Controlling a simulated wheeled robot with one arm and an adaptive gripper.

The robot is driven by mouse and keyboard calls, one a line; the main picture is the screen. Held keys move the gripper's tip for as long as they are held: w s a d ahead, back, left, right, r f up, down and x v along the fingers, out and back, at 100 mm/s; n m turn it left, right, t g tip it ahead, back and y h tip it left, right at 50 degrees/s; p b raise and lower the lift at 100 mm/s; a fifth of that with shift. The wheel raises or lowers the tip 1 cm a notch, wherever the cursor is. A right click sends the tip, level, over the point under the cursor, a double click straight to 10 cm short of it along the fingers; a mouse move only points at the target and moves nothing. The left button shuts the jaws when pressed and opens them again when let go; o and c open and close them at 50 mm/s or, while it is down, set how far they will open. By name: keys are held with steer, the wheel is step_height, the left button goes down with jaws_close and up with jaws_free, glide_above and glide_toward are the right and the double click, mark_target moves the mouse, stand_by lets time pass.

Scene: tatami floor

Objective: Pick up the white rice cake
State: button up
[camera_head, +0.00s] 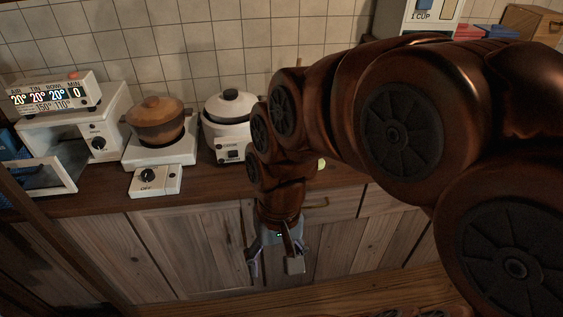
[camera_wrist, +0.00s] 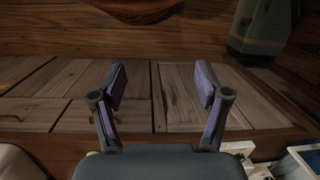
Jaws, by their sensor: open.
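I cannot make out a white rice cake for certain in either view. A small pale greenish-white patch (camera_head: 321,163) shows on the counter, partly hidden behind my arm; I cannot tell what it is. My gripper (camera_head: 273,266) hangs in front of the wooden cabinet doors, below the counter's front edge. In the wrist view my gripper (camera_wrist: 161,82) has its two fingers wide apart with nothing between them. The cabinet boards show behind them.
The counter holds a white oven (camera_head: 97,138), a brown lidded pot (camera_head: 157,123) on a white burner (camera_head: 160,152) and a white rice cooker (camera_head: 231,107). A dispenser marked "1 CUP" (camera_head: 421,14) stands at the back. My arm hides much of the right side.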

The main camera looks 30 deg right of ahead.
steer(key=shift+o, duration=1)
steer(key=w+d+f+m+t+y+b, duration=0.1)
steer(key=w+f+m+y+b, duration=0.1)
steer(key=w+m, duration=0.4)
steer(key=w, duration=0.4)
steer(key=shift+m+t, duration=0.3)
steer(key=w+d+f+m+t+y+b, duration=0.2)
steer(key=w+d+m+t, duration=0.1)
steer(key=w+d+m, duration=0.5)
steer(key=w+d+f+m+t+b, duration=0.1)
steer(key=w+d+m, duration=0.2)
steer(key=d, duration=0.3)
steer(key=w+d+f+m+t+h+b, duration=0.1)
steer(key=w+d+f+m+t, duration=0.1)
steer(key=d+m, duration=0.3)
steer(key=w+d+f+m+t+b, duration=0.1)
steer(key=w+d+m, duration=0.3)
steer(key=d, duration=0.4)
steer(key=shift+w+f+t+b, duration=0.15)
steer(key=shift+w+t+b, duration=0.15)
steer(key=shift+w, duration=0.1)
steer(key=shift+w+d+f, duration=0.15)
steer(key=shift+d, duration=0.1)
steer(key=shift+d+x, duration=0.1)
steer(key=shift+x, duration=1.8)
steer(key=shift+d+x, duration=0.15)
steer(key=shift+x, duration=1.7)
steer(key=c, duration=1.2)
